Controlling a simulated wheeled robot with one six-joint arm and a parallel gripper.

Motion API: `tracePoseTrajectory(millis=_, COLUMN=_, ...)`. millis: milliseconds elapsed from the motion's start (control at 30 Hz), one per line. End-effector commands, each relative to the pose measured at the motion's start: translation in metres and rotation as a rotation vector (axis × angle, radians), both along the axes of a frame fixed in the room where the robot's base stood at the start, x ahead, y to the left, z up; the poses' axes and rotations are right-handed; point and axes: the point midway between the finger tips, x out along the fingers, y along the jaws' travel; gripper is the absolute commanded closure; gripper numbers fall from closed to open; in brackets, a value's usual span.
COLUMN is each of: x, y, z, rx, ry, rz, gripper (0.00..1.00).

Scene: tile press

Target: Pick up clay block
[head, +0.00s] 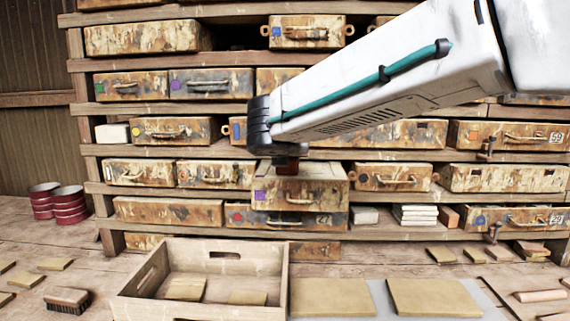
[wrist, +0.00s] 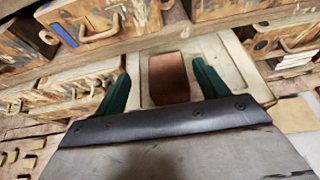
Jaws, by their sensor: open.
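A reddish-brown clay block (wrist: 168,78) lies in a pulled-out drawer, whose pale inside (wrist: 240,66) surrounds it in the wrist view. In the head view this drawer (head: 322,194) has a purple label and a handle, and only a small part of the block (head: 287,168) shows under my arm's end. My gripper (wrist: 160,74) is open, with one green finger on each side of the block in the picture. I cannot tell whether the fingers are down beside it or still above it. In the head view the fingers are mostly hidden.
Shelves of closed rusty drawers (head: 168,212) stand around and behind the open one. In front is a wooden crate (head: 205,312) with flat tiles inside. Tan slabs (head: 332,298) lie to its right. Red tins (head: 68,204) and a brush (head: 67,298) are at the left.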

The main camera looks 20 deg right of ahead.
Motion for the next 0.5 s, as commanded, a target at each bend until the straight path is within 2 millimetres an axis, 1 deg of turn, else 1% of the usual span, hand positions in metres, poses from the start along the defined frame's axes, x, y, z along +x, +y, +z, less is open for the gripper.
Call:
tracePoseTrajectory(millis=33, x=0.003, y=-0.006, z=-0.002, rx=0.0, ry=0.001, rz=-0.006, gripper=0.27)
tracePoseTrajectory(millis=167, x=0.013, y=-0.013, z=-0.011, rx=0.002, ry=0.003, rz=-0.012, gripper=0.27)
tracePoseTrajectory(millis=300, x=0.03, y=-0.021, z=-0.023, rx=0.0, ry=0.003, rz=-0.013, gripper=0.27)
tracePoseTrajectory(millis=400, x=0.04, y=-0.025, z=-0.027, rx=0.003, ry=0.002, rz=-0.012, gripper=0.27)
tracePoseTrajectory(millis=500, x=0.042, y=-0.025, z=-0.027, rx=0.003, ry=0.0, rz=-0.01, gripper=0.27)
